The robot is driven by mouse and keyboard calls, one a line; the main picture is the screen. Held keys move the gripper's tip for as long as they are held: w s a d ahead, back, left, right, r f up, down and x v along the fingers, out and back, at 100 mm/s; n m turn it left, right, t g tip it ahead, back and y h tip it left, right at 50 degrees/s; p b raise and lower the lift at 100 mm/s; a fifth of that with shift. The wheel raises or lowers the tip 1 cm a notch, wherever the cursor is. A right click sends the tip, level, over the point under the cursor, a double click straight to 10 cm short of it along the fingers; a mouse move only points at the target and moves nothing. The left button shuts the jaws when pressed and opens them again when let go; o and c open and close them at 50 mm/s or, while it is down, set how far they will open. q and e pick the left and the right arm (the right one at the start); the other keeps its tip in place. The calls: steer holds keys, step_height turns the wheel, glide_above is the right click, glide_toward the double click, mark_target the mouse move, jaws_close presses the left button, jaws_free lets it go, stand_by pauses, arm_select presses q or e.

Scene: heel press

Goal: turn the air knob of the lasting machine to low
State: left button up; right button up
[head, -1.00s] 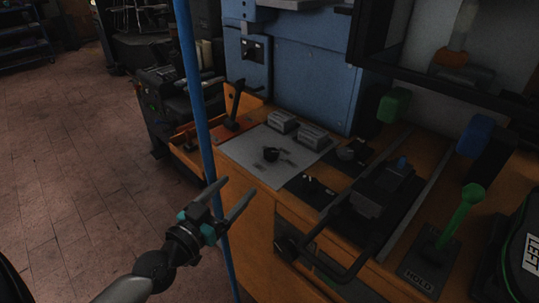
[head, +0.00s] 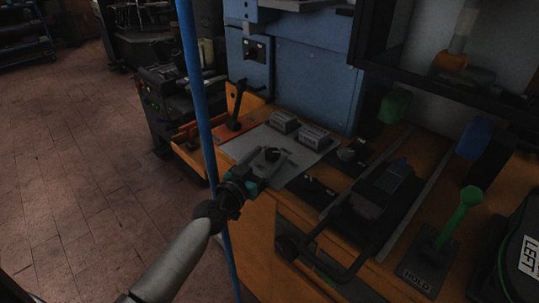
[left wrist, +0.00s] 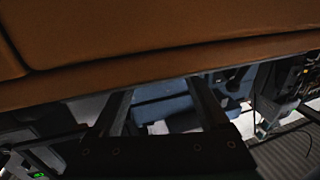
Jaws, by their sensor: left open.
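A black round knob (head: 271,155) stands on the light grey panel of the orange bench, likely the air knob; its label is too small to read. My left gripper (head: 273,158) reaches over the panel's front edge, fingers open on either side of the knob in the head view. I cannot tell whether they touch it. In the left wrist view the two open fingers (left wrist: 160,88) point away under a brown-orange surface (left wrist: 160,45), and the knob cannot be made out. My right gripper is not in view.
A blue vertical pole (head: 203,115) stands just left of my gripper. Two grey boxes (head: 315,137) and a black lever (head: 235,105) stand behind the knob.

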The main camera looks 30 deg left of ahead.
arm_select(q)
steer(key=shift+w+d, duration=0.1)
steer(key=shift+w, duration=0.6)
jaws_close()
